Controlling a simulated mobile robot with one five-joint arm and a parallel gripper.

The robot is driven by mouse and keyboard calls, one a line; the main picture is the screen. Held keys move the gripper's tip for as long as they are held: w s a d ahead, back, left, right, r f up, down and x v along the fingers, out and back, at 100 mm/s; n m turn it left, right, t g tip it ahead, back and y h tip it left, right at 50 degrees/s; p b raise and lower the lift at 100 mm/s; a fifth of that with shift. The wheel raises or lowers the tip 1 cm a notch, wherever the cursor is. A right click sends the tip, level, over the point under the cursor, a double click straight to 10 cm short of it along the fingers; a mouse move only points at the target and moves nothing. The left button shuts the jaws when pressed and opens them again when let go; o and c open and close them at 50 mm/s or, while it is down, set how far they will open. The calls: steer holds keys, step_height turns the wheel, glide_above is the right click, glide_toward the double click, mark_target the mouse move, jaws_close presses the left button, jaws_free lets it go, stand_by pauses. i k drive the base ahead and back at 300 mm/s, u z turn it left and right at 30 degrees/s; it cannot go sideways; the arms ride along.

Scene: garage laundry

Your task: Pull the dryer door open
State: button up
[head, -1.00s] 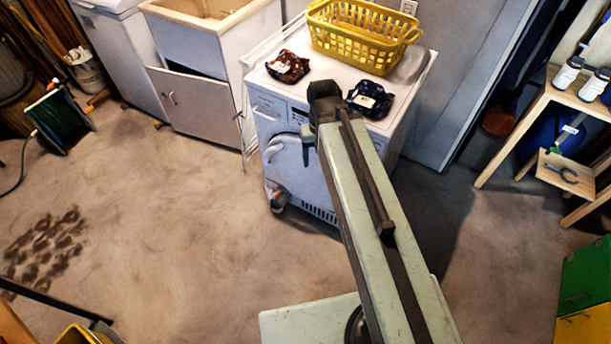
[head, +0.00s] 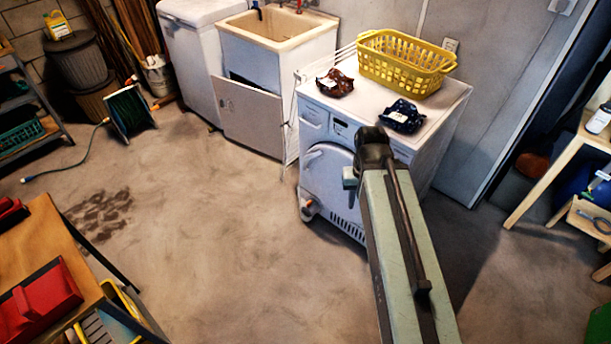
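The white dryer (head: 345,118) stands at the middle right, its front facing me at an angle. Its round door (head: 322,180) is on the front and looks shut, with a pale handle (head: 312,154) at its upper left. My arm reaches up from the bottom right and hides the right part of the door. My gripper (head: 349,178) is at the arm's far end, in front of the door and right of the handle.
A workbench (head: 45,250) is at lower left. The floor between is clear.

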mark_target(323, 165)
steer(key=u, duration=0.3)
steer(key=i, duration=0.75)
steer(key=u, duration=1.1)
steer(key=i, duration=0.85)
steer(key=u, duration=0.55)
steer(key=k, duration=0.7)
steer(key=u, duration=0.25)
steer(key=i, duration=0.7)
steer(key=z, duration=0.15)
